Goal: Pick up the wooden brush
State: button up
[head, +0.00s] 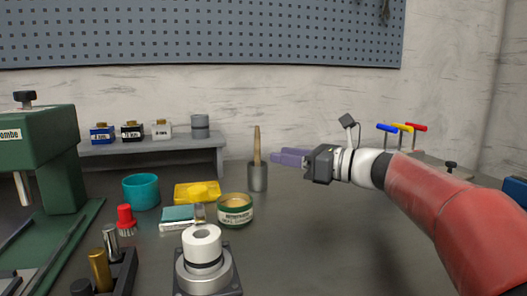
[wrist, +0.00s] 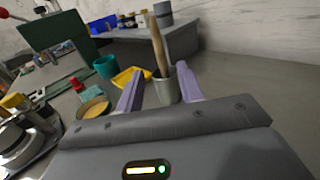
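The wooden brush (head: 256,146) stands upright, handle up, in a dark grey metal cup (head: 257,178) on the bench. Its lower end is hidden inside the cup. In the wrist view the wooden handle (wrist: 157,50) leans left out of the cup (wrist: 166,86), beside a thinner grey piece. My gripper (head: 274,157) comes in from the right in the head view, its purple fingers pointing left at the brush. In the wrist view my gripper (wrist: 158,75) has its fingers spread, with the cup and brush between or just beyond their tips. Nothing is held; contact cannot be told.
A green tin (head: 235,212), a yellow item (head: 197,193) and a teal bowl (head: 141,191) stand left of the cup. A grey shelf (head: 160,143) with small boxes is behind. Colored-handle tools (head: 403,128) stand right, behind my arm.

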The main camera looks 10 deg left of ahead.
aim_at(257, 151)
jog(key=shift+w+a, duration=0.2)
jog(key=shift+w, duration=0.1)
jog(key=x, duration=0.7)
jog(key=shift+s+a+p, duration=0.1)
jog(key=shift+a+p, duration=0.15)
jog(key=shift+p, duration=0.05)
grip_shut()
